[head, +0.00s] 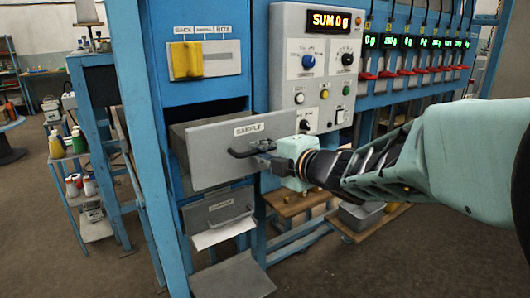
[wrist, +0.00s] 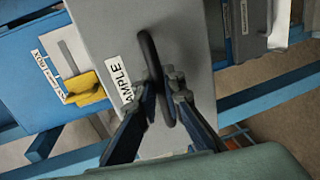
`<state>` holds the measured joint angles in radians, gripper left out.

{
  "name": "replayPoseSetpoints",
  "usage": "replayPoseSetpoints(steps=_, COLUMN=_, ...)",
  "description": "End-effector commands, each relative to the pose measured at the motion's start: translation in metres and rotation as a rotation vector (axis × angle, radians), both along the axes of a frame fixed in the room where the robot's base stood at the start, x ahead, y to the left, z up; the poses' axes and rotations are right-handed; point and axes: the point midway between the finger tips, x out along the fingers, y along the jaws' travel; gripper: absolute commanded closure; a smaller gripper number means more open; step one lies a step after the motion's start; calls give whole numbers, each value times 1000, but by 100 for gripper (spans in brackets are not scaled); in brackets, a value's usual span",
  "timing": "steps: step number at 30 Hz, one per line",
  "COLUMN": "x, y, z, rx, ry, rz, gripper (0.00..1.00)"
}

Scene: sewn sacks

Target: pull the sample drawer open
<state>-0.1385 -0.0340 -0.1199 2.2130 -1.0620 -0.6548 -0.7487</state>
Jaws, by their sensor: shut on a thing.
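The sample drawer (head: 222,158) is a grey box with a "SAMPLE" label on its front. In the head view it stands out from the blue cabinet, with its side wall and part of its open top showing. Its front also shows in the wrist view (wrist: 185,25). Its dark bar handle (wrist: 150,60) crosses between my fingers. My gripper (wrist: 168,98) is shut on the handle, one finger on each side. In the head view my gripper (head: 266,155) reaches the handle's right part from the right. The inside of the drawer is mostly hidden.
A second, lower drawer (head: 222,208) with a paper sheet sits below. A yellow slider (head: 186,60) is on the panel above. A control panel (head: 316,75) reading "SUM 0 g" is to the right. Red levers (head: 410,73) line the back right. A bottle shelf (head: 72,155) stands left.

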Motion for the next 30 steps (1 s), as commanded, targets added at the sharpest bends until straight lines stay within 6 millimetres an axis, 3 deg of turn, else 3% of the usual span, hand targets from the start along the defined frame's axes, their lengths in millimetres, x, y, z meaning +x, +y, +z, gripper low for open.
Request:
replayPoseSetpoints(steps=18, x=0, y=0, z=0, rx=-1, ry=0, rz=1, gripper=100)
replayPoseSetpoints(steps=19, x=0, y=0, z=0, rx=-1, ry=0, rz=1, gripper=90)
replayPoseSetpoints(steps=24, x=0, y=0, z=0, rx=-1, ry=0, rz=1, gripper=73)
replayPoseSetpoints(steps=30, x=0, y=0, z=0, rx=0, ry=0, rz=0, gripper=73)
